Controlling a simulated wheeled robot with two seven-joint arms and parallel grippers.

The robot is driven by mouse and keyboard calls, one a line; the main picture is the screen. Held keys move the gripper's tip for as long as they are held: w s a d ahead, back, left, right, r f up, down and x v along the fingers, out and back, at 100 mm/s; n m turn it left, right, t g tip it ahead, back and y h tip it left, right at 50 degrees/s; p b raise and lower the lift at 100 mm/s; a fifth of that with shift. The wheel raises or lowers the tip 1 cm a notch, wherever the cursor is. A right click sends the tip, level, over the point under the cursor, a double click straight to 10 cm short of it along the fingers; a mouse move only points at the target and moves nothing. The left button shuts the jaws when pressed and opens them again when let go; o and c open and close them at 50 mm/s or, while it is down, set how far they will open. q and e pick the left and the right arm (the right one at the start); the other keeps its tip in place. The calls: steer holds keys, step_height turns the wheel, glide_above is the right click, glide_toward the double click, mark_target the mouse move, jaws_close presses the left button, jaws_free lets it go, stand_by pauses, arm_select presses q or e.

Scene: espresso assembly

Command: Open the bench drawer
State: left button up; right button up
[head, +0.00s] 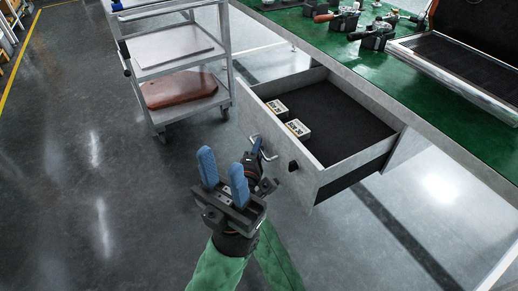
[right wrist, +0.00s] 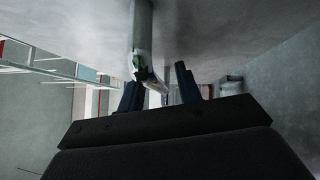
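The bench drawer (head: 277,142) is pulled well out from under the green-topped bench, its dark inside showing. Its metal handle (head: 264,149) is on the front panel. My right gripper (head: 260,158) is at the handle, partly hidden behind the left one. In the right wrist view the handle bar (right wrist: 143,45) reaches down between the right gripper's dark fingers (right wrist: 160,92). The fingers stand apart, with a gap on the right side of the bar. My left gripper (head: 224,176) is open and empty, nearer the camera, with its blue fingers pointing up, left of the drawer front.
Two small boxes (head: 298,129) lie in the drawer. A metal cart (head: 176,48) with a brown case (head: 179,90) stands to the left. Espresso tools (head: 345,20) and an open case (head: 455,62) sit on the green bench top (head: 410,95). The floor at left is clear.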

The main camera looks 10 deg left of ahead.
steer(key=shift+s, duration=0.1)
steer(key=s+a+p, duration=0.1)
steer(key=s, duration=0.6)
steer(key=shift+s+f, duration=0.25)
steer(key=shift+f, duration=0.2)
